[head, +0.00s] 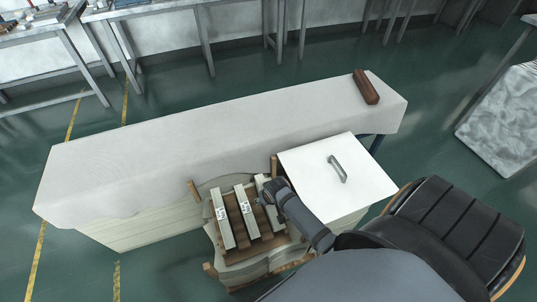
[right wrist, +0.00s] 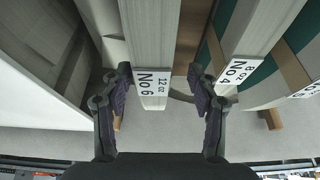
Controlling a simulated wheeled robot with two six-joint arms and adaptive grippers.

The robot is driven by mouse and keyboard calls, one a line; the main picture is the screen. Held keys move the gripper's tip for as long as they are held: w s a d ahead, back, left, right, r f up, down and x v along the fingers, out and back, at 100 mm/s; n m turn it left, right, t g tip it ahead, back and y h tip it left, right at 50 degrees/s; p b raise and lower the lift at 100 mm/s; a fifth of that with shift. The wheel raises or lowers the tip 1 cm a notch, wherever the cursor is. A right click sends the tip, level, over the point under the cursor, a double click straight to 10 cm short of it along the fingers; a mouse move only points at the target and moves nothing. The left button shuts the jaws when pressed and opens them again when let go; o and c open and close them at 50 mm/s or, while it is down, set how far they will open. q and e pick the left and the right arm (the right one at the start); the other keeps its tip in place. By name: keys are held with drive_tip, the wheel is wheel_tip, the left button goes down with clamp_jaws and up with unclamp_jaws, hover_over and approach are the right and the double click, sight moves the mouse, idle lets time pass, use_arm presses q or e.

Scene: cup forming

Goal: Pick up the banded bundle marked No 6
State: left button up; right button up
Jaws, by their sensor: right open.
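The bundle marked No 6 (right wrist: 152,35) is a long pale stack with a white label reading "12 oz No 6". In the right wrist view it lies between the two fingers of my open right gripper (right wrist: 161,80), with gaps visible on both sides. In the head view my right gripper (head: 270,191) is over the rightmost bundle (head: 262,181) in the wooden rack and hides much of it. A bundle marked No 4 (right wrist: 258,30), labelled 8 oz, lies beside it. My left gripper is not in view.
Two more labelled bundles show in the head view, a middle one (head: 246,212) and a left one (head: 222,217), in the wooden rack (head: 235,257). A white box with a handled lid (head: 310,160) stands right of the rack. A long covered table (head: 150,150) runs behind, with a brown block (head: 366,87).

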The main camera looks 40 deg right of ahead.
drive_tip(key=b+x, duration=0.1)
drive_tip(key=x, duration=0.3)
drive_tip(key=shift+d+f+b, duration=0.3)
drive_tip(key=shift+d+b, duration=0.05)
drive_tip(key=shift+d, duration=0.1)
drive_tip(key=shift+w+f, duration=0.2)
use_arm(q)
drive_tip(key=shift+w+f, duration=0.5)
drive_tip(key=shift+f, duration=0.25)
use_arm(e)
drive_tip(key=shift+c, duration=0.5)
clamp_jaws()
drive_tip(key=shift+r, duration=0.1)
